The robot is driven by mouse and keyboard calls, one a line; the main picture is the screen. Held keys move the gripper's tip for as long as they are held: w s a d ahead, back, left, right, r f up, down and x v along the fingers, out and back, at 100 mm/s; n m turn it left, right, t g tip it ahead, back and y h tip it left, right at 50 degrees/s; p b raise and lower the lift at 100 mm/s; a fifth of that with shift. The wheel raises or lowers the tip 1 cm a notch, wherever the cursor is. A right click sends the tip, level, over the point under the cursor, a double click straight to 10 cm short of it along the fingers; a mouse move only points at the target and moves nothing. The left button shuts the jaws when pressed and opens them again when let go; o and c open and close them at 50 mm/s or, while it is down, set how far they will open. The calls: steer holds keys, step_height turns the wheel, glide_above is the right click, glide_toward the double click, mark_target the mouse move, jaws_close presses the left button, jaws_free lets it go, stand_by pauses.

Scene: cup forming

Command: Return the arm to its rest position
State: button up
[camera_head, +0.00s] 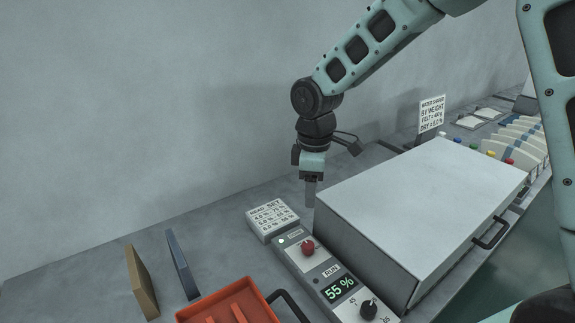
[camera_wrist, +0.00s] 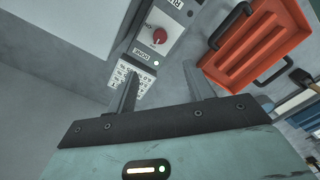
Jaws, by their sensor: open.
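My gripper (camera_head: 310,192) hangs pointing down in the head view, above the bench near the left end of a large grey box with a handle. In the wrist view my gripper (camera_wrist: 162,90) shows two fingers apart with nothing between them. A control panel (camera_head: 322,272) with a red knob, a black knob and a display reading 55 % lies below it. A small white card block (camera_head: 272,219) with printed numbers stands at the panel's far end. My arm reaches in from the upper right.
The grey box (camera_head: 425,200) fills the bench right of the panel. An orange tray (camera_head: 245,290) with dark handles lies at the front. Brown (camera_head: 140,282) and blue-grey (camera_head: 182,264) upright slabs stand left of it. A sign (camera_head: 431,114) stands behind the box. The wall is close behind.

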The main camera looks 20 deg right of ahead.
steer(key=s+a+r+m, duration=0.1)
steer(key=s+a, duration=0.1)
steer(key=s, duration=0.7)
steer(key=s+a+r+m, duration=0.2)
steer(key=s, duration=0.7)
steer(key=s+a+r+m, duration=0.1)
steer(key=s+a+m, duration=0.1)
steer(key=s, duration=0.6)
steer(key=shift+s+a+r+y, duration=0.25)
steer(key=shift+s+r+y, duration=0.05)
steer(key=shift+s, duration=0.1)
